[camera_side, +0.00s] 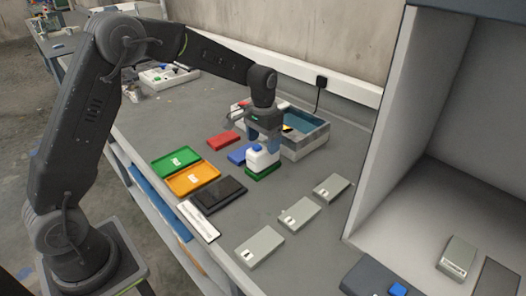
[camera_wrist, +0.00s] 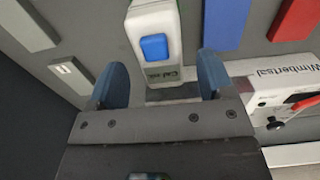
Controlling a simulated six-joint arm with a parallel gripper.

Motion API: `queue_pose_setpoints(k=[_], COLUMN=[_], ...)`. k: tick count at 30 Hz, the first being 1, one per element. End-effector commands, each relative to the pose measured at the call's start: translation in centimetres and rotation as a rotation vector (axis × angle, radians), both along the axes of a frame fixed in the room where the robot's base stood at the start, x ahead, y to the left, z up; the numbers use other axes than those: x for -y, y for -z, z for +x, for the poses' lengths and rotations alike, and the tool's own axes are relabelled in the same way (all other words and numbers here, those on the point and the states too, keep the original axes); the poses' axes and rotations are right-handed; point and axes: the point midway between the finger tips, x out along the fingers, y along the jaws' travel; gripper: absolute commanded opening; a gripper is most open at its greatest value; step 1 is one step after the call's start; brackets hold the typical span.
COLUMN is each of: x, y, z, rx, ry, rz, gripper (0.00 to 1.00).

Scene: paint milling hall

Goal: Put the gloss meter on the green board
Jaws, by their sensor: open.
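The gloss meter, a white block with a blue button (camera_side: 262,157), stands on the green board (camera_side: 261,174) near the middle of the bench. In the wrist view the gloss meter (camera_wrist: 155,22) shows its blue button and dark lettering, with a sliver of green at its edge. My gripper (camera_side: 263,136) is open and directly above the gloss meter in the side view. In the wrist view my gripper (camera_wrist: 163,62) has its blue fingers apart, one on each side of the meter's near end, with gaps. The block's underside is hidden.
A red board (camera_side: 222,140) and a blue board (camera_side: 238,154) lie to the left. A grey open bin (camera_side: 305,140) stands close behind, beside a white lettered device (camera_wrist: 262,97). Green (camera_side: 170,163), orange and black trays lie front left; several grey panels (camera_side: 299,215) lie front right.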

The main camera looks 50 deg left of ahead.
Motion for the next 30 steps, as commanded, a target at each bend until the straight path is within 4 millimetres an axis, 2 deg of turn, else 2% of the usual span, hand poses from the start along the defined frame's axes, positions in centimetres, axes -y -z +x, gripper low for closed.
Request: queue_pose_setpoints(k=[3, 9, 20, 23, 25, 30], x=[0.0, 0.0, 0.1, 0.6, 1.0, 2.4], y=[-2.8, -6.0, -7.9, -9.6, -11.2, -14.8], z=[0.1, 0.0, -0.5, -1.9, -3.8, -10.2], rx=[0.004, 0.002, 0.007, 0.040, 0.076, 0.182], ry=[0.000, 0.000, 0.000, 0.001, 0.001, 0.002], rz=[0.001, 0.001, 0.001, 0.004, 0.006, 0.011], gripper=[0.74, 0.74, 0.74, 0.74, 0.74, 0.74])
